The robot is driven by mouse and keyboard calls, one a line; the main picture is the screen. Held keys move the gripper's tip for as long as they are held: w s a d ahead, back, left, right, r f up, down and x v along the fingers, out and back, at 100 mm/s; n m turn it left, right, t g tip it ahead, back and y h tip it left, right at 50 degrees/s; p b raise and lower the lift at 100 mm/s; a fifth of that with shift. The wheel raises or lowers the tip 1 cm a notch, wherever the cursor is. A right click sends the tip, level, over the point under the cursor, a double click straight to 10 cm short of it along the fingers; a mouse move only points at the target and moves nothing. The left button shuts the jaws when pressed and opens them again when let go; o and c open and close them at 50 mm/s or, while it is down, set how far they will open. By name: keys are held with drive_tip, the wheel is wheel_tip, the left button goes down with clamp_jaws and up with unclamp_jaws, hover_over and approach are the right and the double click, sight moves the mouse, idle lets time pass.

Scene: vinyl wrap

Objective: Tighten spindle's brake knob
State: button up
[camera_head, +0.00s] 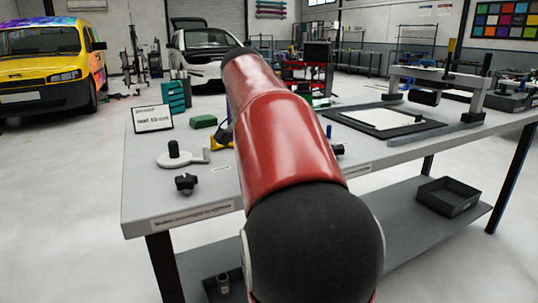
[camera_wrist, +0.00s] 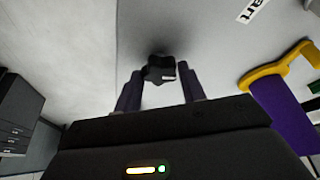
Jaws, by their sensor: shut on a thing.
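In the wrist view my gripper (camera_wrist: 160,71) has its two purple fingers on either side of a small black knob (camera_wrist: 160,67). The knob is lobed, with a small pale mark on its side. It sits over a light grey surface with a dark shadow around it. In the head view my red and black arm hides the gripper. A black knob (camera_head: 186,183) stands near the front left of the workbench, behind it a pale round base with a black upright post (camera_head: 173,149). I cannot tell which part is the spindle.
The grey workbench (camera_head: 205,183) carries a small sign (camera_head: 152,118), a green block (camera_head: 203,121) and a framed plate (camera_head: 385,121) at right. In the wrist view a yellow and purple object (camera_wrist: 280,95) lies right of the fingers. A dark bin (camera_head: 447,196) sits on the lower shelf.

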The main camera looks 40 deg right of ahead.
drive_tip(key=shift+w+m, duration=0.1)
drive_tip(key=shift+m, duration=0.5)
drive_tip(key=shift+g, duration=0.3)
drive_tip(key=o, duration=1)
drive_tip(key=shift+r, duration=0.1)
drive_tip(key=v, duration=0.7)
drive_tip(key=shift+a+r, duration=0.2)
drive_tip(key=shift+r, duration=0.05)
